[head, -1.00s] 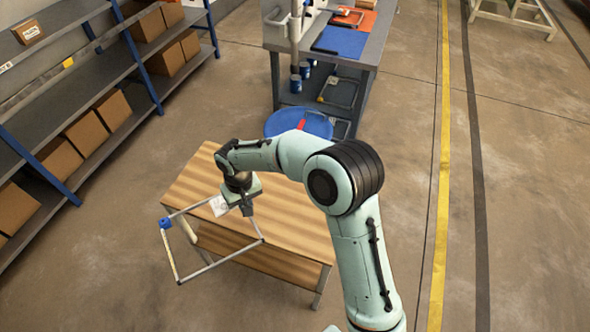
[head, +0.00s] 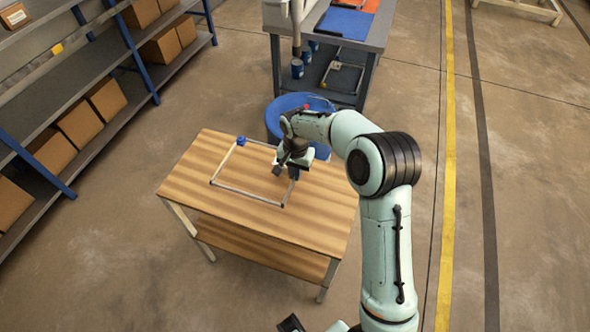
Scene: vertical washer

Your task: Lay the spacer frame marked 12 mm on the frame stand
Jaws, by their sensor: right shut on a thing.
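My right gripper (head: 291,172) is shut on the right side of a thin grey rectangular spacer frame (head: 246,191). The frame is level over the wooden-topped table (head: 190,185), with a blue piece (head: 241,141) at its far left corner. I cannot tell whether the frame touches the tabletop or hangs just above it. A pale tag by the gripper is partly hidden, and no 12 mm mark is readable. No separate frame stand can be made out; this table may be it.
A blue round drum (head: 281,115) stands just behind the table. A grey workbench (head: 376,38) is beyond it, with another frame (head: 345,77) on its lower shelf. Shelving with cartons (head: 80,125) lines the left. Floor to the right is open.

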